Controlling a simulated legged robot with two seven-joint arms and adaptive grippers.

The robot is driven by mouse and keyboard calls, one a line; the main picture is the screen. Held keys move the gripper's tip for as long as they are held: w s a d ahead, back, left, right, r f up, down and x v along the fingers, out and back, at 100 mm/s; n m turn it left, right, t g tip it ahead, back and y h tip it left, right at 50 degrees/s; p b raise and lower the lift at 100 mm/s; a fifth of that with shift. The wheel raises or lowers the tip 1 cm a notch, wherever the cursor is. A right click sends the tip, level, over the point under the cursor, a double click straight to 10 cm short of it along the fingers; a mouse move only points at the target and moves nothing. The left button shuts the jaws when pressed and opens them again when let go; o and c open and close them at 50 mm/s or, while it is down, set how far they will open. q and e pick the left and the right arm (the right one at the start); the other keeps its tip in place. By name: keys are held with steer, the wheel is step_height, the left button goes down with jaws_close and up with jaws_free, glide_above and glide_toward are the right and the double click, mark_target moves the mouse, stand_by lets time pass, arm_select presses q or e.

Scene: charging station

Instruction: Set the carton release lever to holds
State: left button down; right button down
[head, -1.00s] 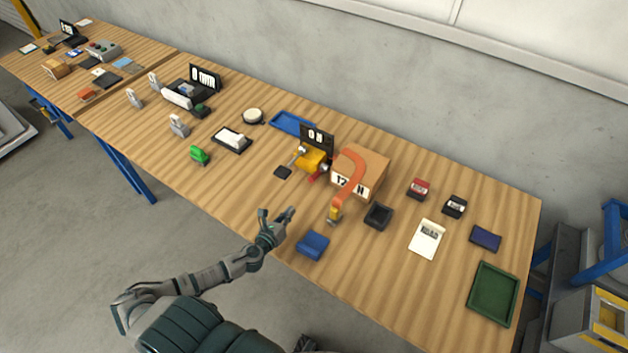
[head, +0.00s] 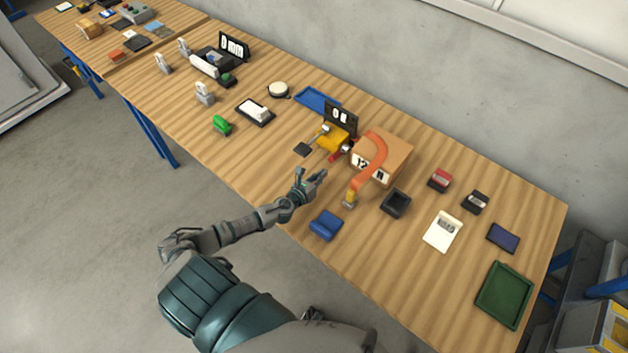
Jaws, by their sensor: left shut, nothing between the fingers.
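A cardboard carton (head: 394,151) stands on the wooden table with a printed label on its near face. An orange curved band (head: 376,143) arches in front of it, down to a yellow end piece (head: 351,191). Left of the carton is a yellow device (head: 328,139) with a small grey knob and a black display (head: 341,117) behind it. A small red part (head: 336,157) sits low between device and carton; I cannot tell which part is the release lever or its setting. My left gripper (head: 313,183) is shut and empty, just in front of the yellow device. My right gripper is not in view.
A blue block (head: 326,225) lies near the front edge below my left gripper. A small black pad (head: 303,149) lies left. A green tray (head: 504,295) is at the right end.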

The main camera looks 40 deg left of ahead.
mark_target(338, 155)
arm_select(q)
steer(key=x, duration=0.3)
steer(key=shift+f, duration=0.1)
steer(key=shift+w+a, duration=0.15)
steer(key=shift+w, duration=0.05)
